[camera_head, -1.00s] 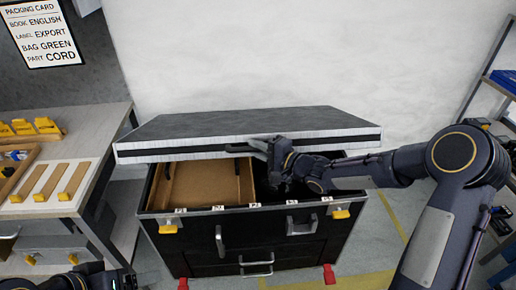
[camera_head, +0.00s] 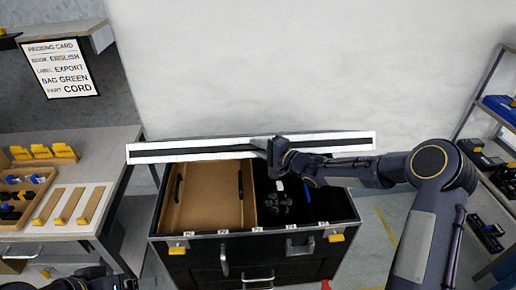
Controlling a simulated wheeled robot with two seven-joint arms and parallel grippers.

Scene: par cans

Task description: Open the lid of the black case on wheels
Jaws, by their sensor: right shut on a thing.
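The black case (camera_head: 222,252) stands on the floor in the middle, with yellow latches on its front. Its lid (camera_head: 200,150) is raised at the back, and I see mostly its front edge, a white rim with a black stripe. My right gripper (camera_head: 272,152) is shut on the lid's front edge, near the middle. Inside the case a brown tray (camera_head: 210,195) fills the left part, and dark items with a blue one (camera_head: 309,182) lie in the right part. My left arm shows only in part at the bottom left, and its gripper is out of view.
A workbench (camera_head: 110,150) at the left holds yellow-ended wooden pieces and a bin of small parts. A packing card (camera_head: 60,70) hangs above it. Shelves (camera_head: 495,165) with blue and black items stand at the right.

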